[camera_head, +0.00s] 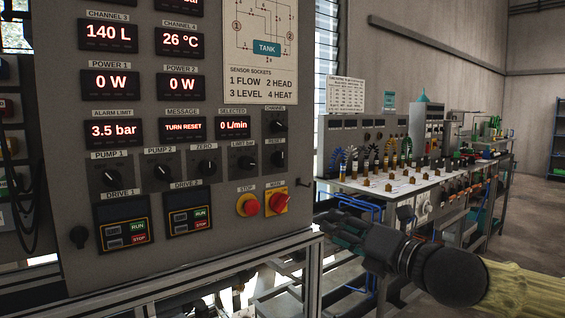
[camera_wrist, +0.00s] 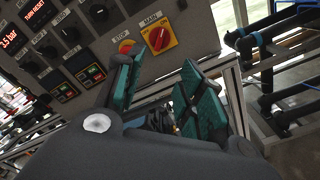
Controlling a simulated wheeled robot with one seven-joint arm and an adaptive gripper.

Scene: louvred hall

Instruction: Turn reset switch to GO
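The grey control panel (camera_head: 230,90) fills the left of the head view, and its message display (camera_head: 185,127) reads TURN RESET. A small black knob (camera_head: 277,158) at the panel's right edge may be the reset switch. Its label is too small to read surely, and its setting is unclear. Another knob (camera_head: 277,125) sits above it, labelled CHANNEL. My gripper (camera_head: 338,232) is right of the panel, below these knobs and apart from them. In the wrist view my gripper (camera_wrist: 163,70) has its green-padded fingers spread, with nothing between them.
A red STOP button (camera_head: 247,204) and a red-and-yellow MAIN switch (camera_head: 275,201) sit low on the panel, left of my gripper. A small hook (camera_head: 304,183) juts from the panel's right side. A metal frame (camera_head: 300,245) runs below. A workbench (camera_head: 410,185) stands behind.

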